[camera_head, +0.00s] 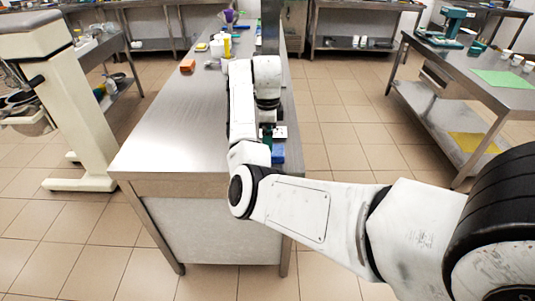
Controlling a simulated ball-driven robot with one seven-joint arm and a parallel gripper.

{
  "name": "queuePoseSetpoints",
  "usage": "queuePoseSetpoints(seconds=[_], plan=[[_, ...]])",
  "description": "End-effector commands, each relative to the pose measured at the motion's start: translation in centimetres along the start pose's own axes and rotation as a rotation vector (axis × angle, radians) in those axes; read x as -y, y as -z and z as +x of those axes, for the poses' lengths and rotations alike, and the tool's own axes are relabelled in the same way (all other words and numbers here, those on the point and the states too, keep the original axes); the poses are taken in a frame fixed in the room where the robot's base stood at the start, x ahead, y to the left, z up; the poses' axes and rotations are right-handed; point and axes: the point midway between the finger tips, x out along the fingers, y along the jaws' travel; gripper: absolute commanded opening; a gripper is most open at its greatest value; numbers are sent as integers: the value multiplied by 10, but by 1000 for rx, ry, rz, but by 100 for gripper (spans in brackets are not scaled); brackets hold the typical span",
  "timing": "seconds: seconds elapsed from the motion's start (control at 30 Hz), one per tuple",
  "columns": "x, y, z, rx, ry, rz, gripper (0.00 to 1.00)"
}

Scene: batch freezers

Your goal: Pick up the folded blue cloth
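A small blue item (278,154), which looks like the folded blue cloth, lies on the right edge of the steel table (165,145). My white arm covers its left side, so only part of it shows. My arm reaches over the table and bends down near its right edge.
An orange block (187,65), a yellow cup (227,45) and other small items stand at the table's far end. The table's left and near part is bare. A beige machine (75,100) stands left. Another steel table (480,75) with a green mat (503,78) is right.

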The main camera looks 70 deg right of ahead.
Motion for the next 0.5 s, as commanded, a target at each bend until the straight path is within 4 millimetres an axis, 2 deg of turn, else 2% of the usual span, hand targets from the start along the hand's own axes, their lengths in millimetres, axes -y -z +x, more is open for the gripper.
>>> queuePoseSetpoints(seconds=[0.3,0.5], plan=[[-7,0,41,-1,-2,-1,100],[-7,0,49,0,0,-1,100]])
